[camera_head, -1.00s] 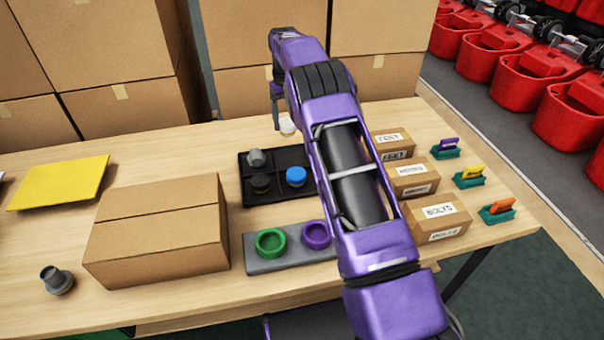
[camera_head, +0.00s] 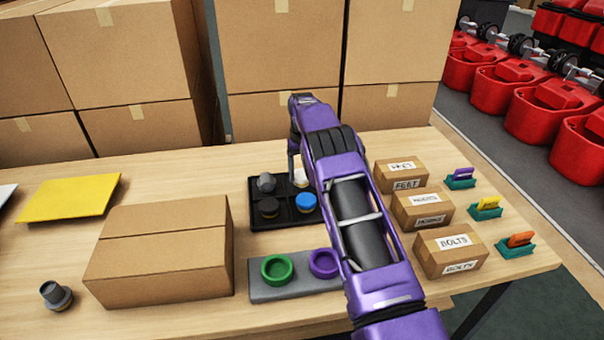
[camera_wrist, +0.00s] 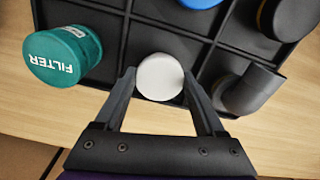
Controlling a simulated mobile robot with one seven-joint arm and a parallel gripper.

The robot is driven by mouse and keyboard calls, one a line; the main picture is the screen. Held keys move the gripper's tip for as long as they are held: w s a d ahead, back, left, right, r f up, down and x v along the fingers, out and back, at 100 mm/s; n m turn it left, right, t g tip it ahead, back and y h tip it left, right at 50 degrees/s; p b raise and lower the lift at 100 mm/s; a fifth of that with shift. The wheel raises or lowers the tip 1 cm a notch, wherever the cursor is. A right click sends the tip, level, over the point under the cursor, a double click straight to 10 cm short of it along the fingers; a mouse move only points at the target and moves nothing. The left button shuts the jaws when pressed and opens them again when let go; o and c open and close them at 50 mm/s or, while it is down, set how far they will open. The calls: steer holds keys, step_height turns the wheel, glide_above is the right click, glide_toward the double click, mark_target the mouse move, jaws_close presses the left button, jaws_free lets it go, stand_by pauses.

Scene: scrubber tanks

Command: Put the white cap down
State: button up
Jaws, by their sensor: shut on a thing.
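The white cap (camera_head: 300,178) is round and shows at the back of the black compartment tray (camera_head: 252,220), partly hidden by my arm. In the wrist view, the white cap (camera_wrist: 160,77) sits between the two fingers of my gripper (camera_wrist: 160,80), which is shut on it. The cap is at an edge compartment of the tray (camera_wrist: 172,28), beside the grey elbow fitting (camera_wrist: 250,90). I cannot tell whether it touches the compartment floor.
A green filter can (camera_wrist: 65,55) stands near the cap. The tray also holds a blue cap (camera_head: 306,202) and a dark cap (camera_head: 269,206). A grey holder (camera_head: 263,293) with green and purple rings is in front. Cardboard boxes (camera_head: 165,250) flank the tray.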

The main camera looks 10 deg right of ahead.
mark_target(302, 174)
steer(key=shift+f, duration=0.2)
steer(key=o, duration=1.6)
step_height(302, 174, up, 12)
steer(key=shift+r+p, duration=0.2)
steer(key=shift+p, duration=0.8)
